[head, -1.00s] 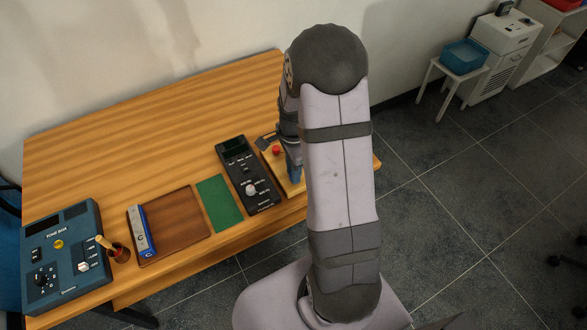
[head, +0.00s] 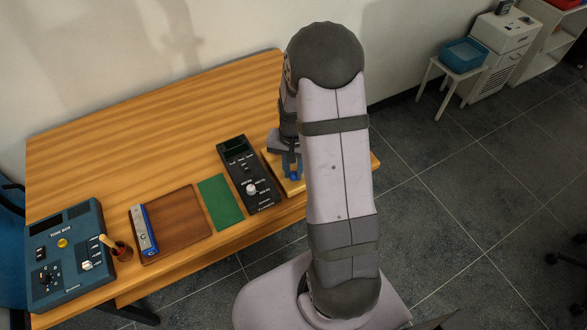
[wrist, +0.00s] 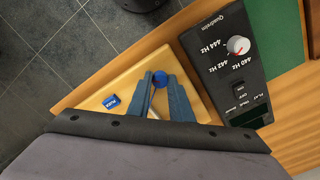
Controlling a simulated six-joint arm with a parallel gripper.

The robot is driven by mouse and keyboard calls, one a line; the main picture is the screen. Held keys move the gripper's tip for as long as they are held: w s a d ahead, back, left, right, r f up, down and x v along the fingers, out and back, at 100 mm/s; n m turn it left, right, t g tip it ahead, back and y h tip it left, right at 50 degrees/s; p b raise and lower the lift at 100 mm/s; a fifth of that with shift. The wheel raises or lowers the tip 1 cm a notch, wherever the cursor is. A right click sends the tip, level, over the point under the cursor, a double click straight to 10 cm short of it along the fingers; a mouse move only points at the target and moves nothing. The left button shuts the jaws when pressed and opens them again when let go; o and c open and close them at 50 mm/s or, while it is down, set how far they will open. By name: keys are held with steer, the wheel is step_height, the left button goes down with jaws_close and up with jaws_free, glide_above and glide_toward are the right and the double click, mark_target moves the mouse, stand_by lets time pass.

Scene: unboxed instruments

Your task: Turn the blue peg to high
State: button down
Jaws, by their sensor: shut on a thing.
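The blue peg (wrist: 159,79) stands on a light wooden board (wrist: 133,75), seen from above in the wrist view. My gripper (wrist: 160,82) is shut on it, one finger on either side. In the head view the blue peg (head: 294,176) shows at the tips of my gripper (head: 292,169), at the right end of the table. A small blue tag (wrist: 111,101) with white lettering lies on the board, left of the fingers; its word is too small to read surely.
A black instrument (wrist: 238,60) with a knob stands close beside the board. A green mat (head: 221,202), a brown tray (head: 182,240) and a blue tone box (head: 64,254) lie farther left. The back of the table (head: 150,135) is clear.

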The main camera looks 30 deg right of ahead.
mark_target(293, 174)
steer(key=n, duration=0.6)
steer(key=shift+r+n+p, duration=0.1)
steer(key=shift+n+p, duration=0.2)
steer(key=n, duration=0.6)
steer(key=shift+w+n, duration=0.1)
steer(key=shift+n, duration=0.3)
steer(key=c, duration=1.6)
jaws_free()
steer(key=shift+r+b, duration=0.6)
steer(key=shift+r, duration=3.05)
